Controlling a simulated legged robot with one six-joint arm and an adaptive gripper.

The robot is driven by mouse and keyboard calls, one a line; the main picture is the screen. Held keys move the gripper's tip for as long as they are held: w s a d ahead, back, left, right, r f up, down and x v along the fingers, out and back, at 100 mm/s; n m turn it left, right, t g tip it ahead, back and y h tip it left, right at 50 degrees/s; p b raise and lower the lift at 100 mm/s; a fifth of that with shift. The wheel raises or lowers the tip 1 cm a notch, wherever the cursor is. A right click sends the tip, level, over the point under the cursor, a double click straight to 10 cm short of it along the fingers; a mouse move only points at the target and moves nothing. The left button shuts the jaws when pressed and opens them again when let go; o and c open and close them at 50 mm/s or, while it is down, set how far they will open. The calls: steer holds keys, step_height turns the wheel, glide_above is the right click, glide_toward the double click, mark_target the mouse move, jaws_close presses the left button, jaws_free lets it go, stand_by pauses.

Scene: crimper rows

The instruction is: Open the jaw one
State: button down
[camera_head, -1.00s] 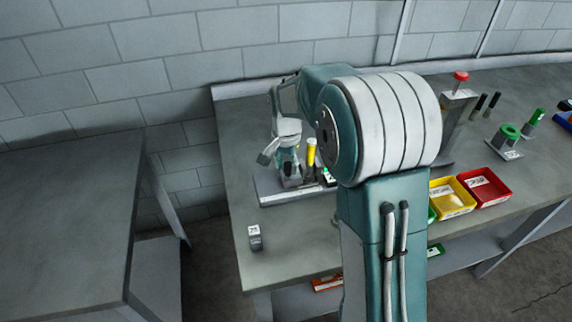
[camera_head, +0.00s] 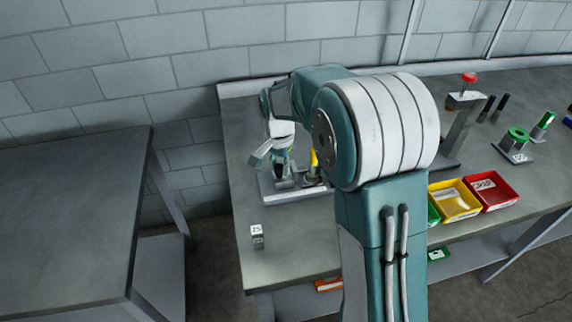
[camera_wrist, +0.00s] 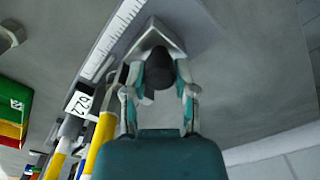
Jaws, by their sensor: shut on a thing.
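A grey metal base plate (camera_head: 270,190) lies on the bench at its left end, with a small grey fixture and a yellow handle (camera_head: 314,157) on it. The handle is partly hidden by my arm. My gripper (camera_head: 283,180) points down at the fixture, left of the yellow handle. In the wrist view my gripper (camera_wrist: 160,88) has its fingers on either side of a dark rounded knob (camera_wrist: 158,68), shut on it. The knob sits in front of an angular grey metal piece (camera_wrist: 158,35). Yellow handles (camera_wrist: 102,140) and a white numbered label (camera_wrist: 79,104) are left of the gripper.
A small labelled block (camera_head: 257,237) stands at the bench's left front. Yellow (camera_head: 455,213) and red (camera_head: 490,203) bins are right of my arm. A red-topped press (camera_head: 466,90) and a green ring stand (camera_head: 517,138) are farther right. Another table (camera_head: 65,210) stands left, across a gap.

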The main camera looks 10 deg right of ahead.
mark_target(279, 165)
steer(key=c, duration=0.7)
jaws_free()
steer(key=shift+s+f, duration=0.1)
steer(key=shift+s, duration=0.05)
steer(key=shift+a, duration=0.1)
step_height(279, 165, up, 12)
steer(key=shift+f, duration=0.1)
